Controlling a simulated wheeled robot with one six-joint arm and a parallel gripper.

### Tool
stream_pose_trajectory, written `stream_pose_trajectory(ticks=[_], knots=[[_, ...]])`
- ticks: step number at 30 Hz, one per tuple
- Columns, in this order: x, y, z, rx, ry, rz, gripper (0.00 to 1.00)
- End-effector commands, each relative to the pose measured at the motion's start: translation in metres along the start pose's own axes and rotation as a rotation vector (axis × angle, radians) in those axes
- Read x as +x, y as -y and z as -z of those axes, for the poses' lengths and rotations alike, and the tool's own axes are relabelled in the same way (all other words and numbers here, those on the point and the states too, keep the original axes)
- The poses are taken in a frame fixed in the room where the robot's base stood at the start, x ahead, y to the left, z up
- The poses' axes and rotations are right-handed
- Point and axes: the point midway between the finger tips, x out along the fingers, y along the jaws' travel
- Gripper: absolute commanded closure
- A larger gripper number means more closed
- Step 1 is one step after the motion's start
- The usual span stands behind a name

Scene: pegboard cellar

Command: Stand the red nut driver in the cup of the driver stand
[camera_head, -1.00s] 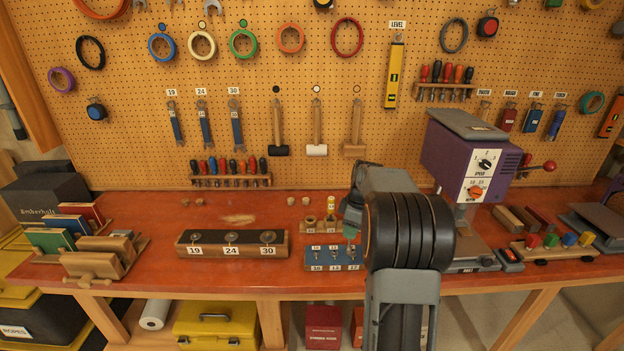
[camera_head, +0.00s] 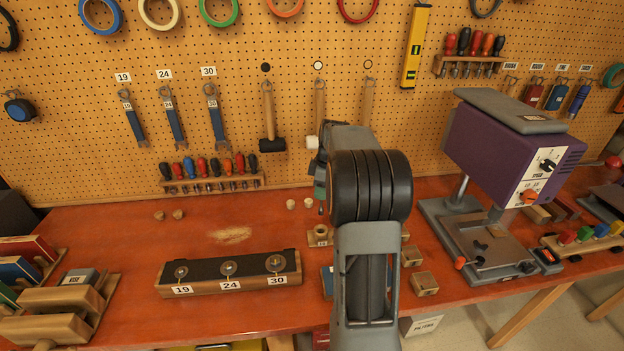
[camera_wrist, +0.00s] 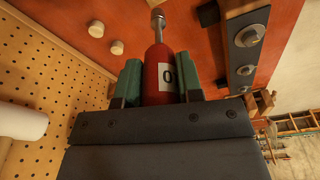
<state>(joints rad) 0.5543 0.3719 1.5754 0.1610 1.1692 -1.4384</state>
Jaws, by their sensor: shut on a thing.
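In the wrist view the red nut driver (camera_wrist: 158,78) is held by its handle between the green fingers of my gripper (camera_wrist: 160,82). Its metal shank points away from my gripper, and a white label with a dark "0" shows on the handle. In the head view my gripper (camera_head: 320,182) is mostly behind my arm, near the back of the bench, with the shank below it. A small wooden block with a round cup (camera_head: 318,236), seemingly the driver stand, is just below and in front of it. My arm hides much of that block.
A wooden holder with discs (camera_head: 230,284) marked 19, 24 and 30 stands left of my arm. Small wooden blocks (camera_head: 424,284) and a purple drill press (camera_head: 510,150) stand right. Loose pegs (camera_head: 168,215) lie at the back. The red bench (camera_head: 120,240) has free room at left.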

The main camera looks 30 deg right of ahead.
Motion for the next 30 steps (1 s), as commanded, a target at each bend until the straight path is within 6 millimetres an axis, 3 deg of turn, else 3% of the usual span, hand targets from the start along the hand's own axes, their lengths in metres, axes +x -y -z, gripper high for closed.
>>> stream_pose_trajectory(ticks=[8,21,30], knots=[[0.012,-0.001,-0.004,0.005,0.000,-0.001,1.00],[0.051,0.000,-0.008,0.000,0.000,0.000,1.00],[0.059,0.000,-0.009,-0.001,0.000,-0.001,1.00]])
